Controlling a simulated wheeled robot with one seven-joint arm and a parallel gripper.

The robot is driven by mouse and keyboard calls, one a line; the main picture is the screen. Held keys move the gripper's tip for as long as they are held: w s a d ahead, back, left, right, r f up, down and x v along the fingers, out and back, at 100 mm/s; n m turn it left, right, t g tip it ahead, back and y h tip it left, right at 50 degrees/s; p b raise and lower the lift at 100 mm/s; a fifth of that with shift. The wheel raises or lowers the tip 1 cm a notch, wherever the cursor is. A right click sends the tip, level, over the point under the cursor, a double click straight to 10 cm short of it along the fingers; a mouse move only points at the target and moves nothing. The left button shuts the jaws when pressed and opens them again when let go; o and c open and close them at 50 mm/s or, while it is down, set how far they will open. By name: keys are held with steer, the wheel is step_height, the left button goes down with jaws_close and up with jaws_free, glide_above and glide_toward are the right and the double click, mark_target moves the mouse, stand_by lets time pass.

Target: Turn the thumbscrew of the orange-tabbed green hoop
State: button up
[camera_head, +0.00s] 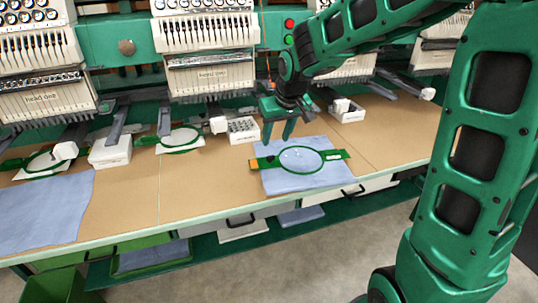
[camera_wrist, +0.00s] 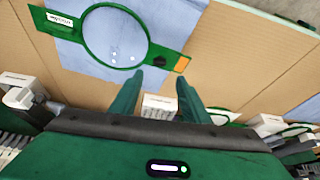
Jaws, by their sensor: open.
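The orange-tabbed green hoop (camera_head: 301,174) lies flat on a blue cloth (camera_head: 318,183). Its orange tab (camera_head: 254,164) is at the left end in the head view. In the wrist view the green hoop (camera_wrist: 84,45) is at top centre, with the orange tab (camera_wrist: 182,64) at right. The dark thumbscrew (camera_wrist: 157,61) sits between ring and tab. My gripper (camera_head: 277,138) is open and empty above the table, just behind the tab end. In the wrist view the fingertips of my gripper (camera_wrist: 159,80) are parted just below the thumbscrew; contact is not visible.
A white box of small items (camera_head: 242,130) stands behind the hoop to the left. Machine heads (camera_head: 210,80) line the back, with arms reaching over the table. Another hooped piece (camera_head: 180,139) and a blue cloth (camera_head: 45,208) lie left. Bare brown table (camera_head: 205,185) lies left of the hoop.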

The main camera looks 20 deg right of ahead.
mark_target(271, 156)
steer(key=x, duration=1)
steer(key=shift+s, duration=0.15)
jaws_close()
